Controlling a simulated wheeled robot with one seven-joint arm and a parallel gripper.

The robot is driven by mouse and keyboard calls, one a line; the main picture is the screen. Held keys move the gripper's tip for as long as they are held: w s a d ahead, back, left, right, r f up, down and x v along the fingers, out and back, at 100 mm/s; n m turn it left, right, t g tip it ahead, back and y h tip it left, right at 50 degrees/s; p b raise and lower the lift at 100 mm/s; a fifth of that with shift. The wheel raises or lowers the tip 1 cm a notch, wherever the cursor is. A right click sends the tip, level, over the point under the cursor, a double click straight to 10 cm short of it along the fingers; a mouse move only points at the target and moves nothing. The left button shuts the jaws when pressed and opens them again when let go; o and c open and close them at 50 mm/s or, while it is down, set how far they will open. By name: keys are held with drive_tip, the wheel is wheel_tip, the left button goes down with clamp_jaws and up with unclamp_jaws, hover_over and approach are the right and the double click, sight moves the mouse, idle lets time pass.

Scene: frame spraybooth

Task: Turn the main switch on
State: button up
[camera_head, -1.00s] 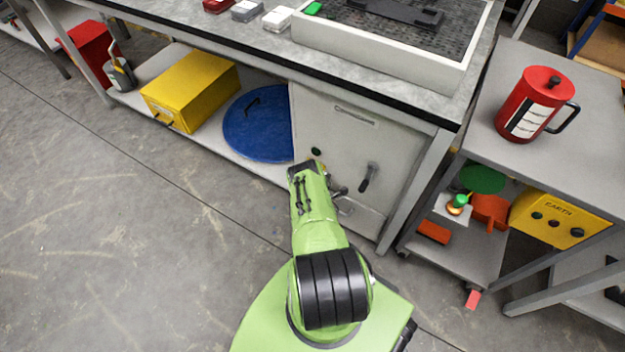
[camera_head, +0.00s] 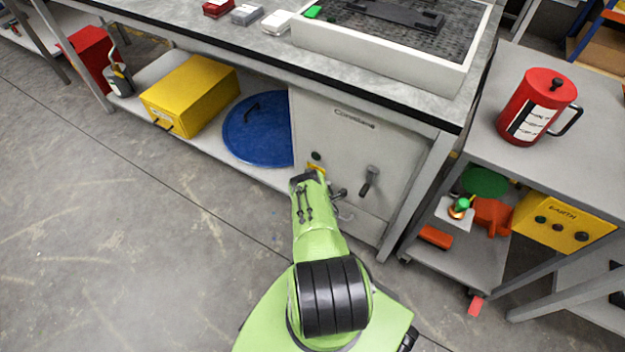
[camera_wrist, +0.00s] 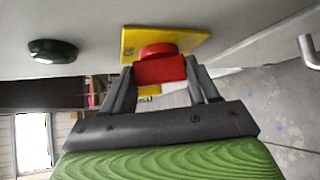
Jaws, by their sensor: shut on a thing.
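The main switch shows in the wrist view as a red knob (camera_wrist: 160,68) on a yellow plate (camera_wrist: 190,41), fixed to a pale cabinet face. My gripper (camera_wrist: 161,74) has a finger on each side of the red knob and is shut on it. In the head view the yellow plate (camera_head: 317,168) shows just past the end of my green arm; the knob and my fingertips are hidden there. The knob's exact turn angle cannot be told.
A dark green round button or lamp (camera_wrist: 53,51) sits beside the plate. A grey lever handle (camera_head: 369,181) sticks out of the cabinet (camera_head: 350,140) to the right. A blue round lid (camera_head: 255,130) and yellow box (camera_head: 190,95) lie on the left shelf. The floor left is clear.

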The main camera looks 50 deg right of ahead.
drive_tip(key=shift+t, duration=0.3)
drive_tip(key=o, duration=1.1)
drive_tip(key=shift+c, duration=0.2)
drive_tip(key=p+v, duration=0.3)
drive_tip(key=v, duration=1.2)
drive_tip(key=shift+s+a, duration=0.25)
drive_tip(key=shift+a, duration=0.1)
drive_tip(key=shift+c, duration=0.3)
